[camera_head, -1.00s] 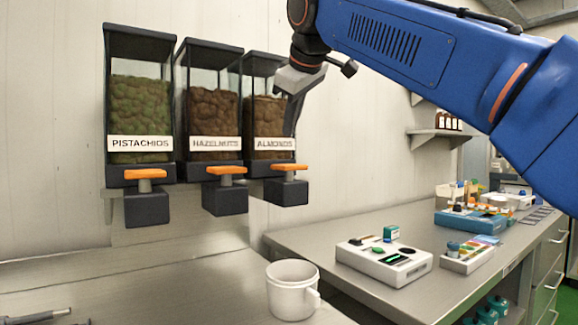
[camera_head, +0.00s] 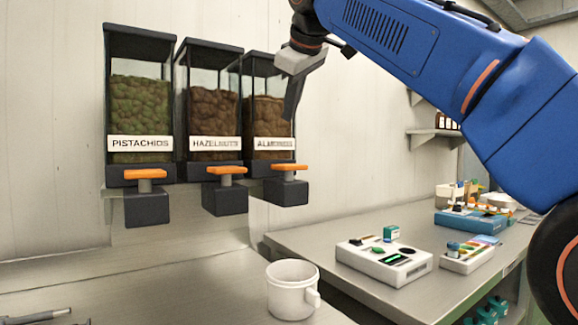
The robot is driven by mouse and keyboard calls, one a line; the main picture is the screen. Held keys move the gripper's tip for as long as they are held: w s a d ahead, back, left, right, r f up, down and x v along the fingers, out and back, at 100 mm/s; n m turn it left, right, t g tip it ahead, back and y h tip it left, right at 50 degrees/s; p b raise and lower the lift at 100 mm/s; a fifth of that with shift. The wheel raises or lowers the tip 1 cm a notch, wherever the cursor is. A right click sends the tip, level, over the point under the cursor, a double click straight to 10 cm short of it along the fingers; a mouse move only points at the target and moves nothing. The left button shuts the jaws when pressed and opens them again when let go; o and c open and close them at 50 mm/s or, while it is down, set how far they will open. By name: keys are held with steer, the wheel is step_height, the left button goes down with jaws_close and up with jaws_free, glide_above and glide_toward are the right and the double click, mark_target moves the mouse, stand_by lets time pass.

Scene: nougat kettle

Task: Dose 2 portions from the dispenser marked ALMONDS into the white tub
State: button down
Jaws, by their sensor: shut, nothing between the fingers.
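The ALMONDS dispenser (camera_head: 267,122) is the right one of three on the wall, partly hidden at its upper right by my gripper. Its orange push knob (camera_head: 286,167) sits on a dark outlet block (camera_head: 286,191). The white tub (camera_head: 291,290) stands upright on the counter, below and slightly to the right of that outlet, its handle facing right. Its inside bottom cannot be seen. My gripper (camera_head: 290,112) is shut and empty, pointing down at the right side of the ALMONDS dispenser, above the knob. I cannot tell whether it touches the dispenser.
The PISTACHIOS dispenser (camera_head: 140,118) and HAZELNUTS dispenser (camera_head: 213,118) hang to the left. The counter left of the tub is mostly clear.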

steer(key=shift+f, duration=4.25)
steer(key=shift+f, duration=0.2)
steer(key=shift+f, duration=0.25)
steer(key=shift+f, duration=0.95)
steer(key=shift+r, duration=1.4)
steer(key=shift+r, duration=2.5)
